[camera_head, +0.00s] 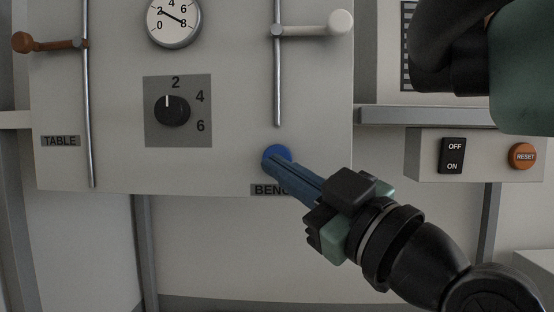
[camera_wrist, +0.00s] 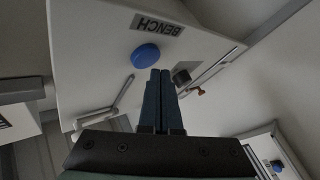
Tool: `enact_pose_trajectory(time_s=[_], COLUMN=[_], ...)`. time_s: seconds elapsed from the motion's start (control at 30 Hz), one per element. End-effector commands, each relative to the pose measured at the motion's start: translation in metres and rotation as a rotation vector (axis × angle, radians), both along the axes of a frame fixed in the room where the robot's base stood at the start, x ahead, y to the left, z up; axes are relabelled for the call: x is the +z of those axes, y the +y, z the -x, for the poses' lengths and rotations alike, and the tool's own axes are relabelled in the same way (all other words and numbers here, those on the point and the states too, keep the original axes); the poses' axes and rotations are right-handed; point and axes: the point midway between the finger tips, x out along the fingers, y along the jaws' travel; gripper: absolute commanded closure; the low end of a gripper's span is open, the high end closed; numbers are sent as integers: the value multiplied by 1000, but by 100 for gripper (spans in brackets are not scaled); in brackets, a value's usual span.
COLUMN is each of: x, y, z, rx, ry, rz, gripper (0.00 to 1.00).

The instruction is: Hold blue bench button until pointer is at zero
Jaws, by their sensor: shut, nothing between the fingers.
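The blue bench button (camera_head: 279,151) is on the white panel just above the BENCH label (camera_head: 262,190). My gripper (camera_head: 268,160) is shut and empty, its blue fingertips overlapping the button in the head view and hiding part of it. In the wrist view the button (camera_wrist: 145,53) shows whole, just left of the fingertips (camera_wrist: 160,71); I cannot tell whether they touch it. The round gauge (camera_head: 174,33) is at the top, partly cut off. Its dark pointer line runs across the dial between 2 and 8; which end reads is unclear.
A black knob (camera_head: 172,110) marked 2, 4, 6 sits left of the button. An orange-knobbed lever (camera_head: 22,41) and a white-knobbed lever (camera_head: 341,23) ride on vertical rods. At right are an OFF/ON switch (camera_head: 452,155) and an orange RESET button (camera_head: 523,156).

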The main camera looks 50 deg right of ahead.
Motion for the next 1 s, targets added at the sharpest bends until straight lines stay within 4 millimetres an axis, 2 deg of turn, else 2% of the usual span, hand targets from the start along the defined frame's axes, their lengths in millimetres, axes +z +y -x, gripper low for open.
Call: enact_pose_trajectory(time_s=[0.67,1.0], x=[0,0], y=[0,-7], z=[0,-6], rx=[0,0], ry=[0,-1], rz=[0,0], gripper=[100,100])
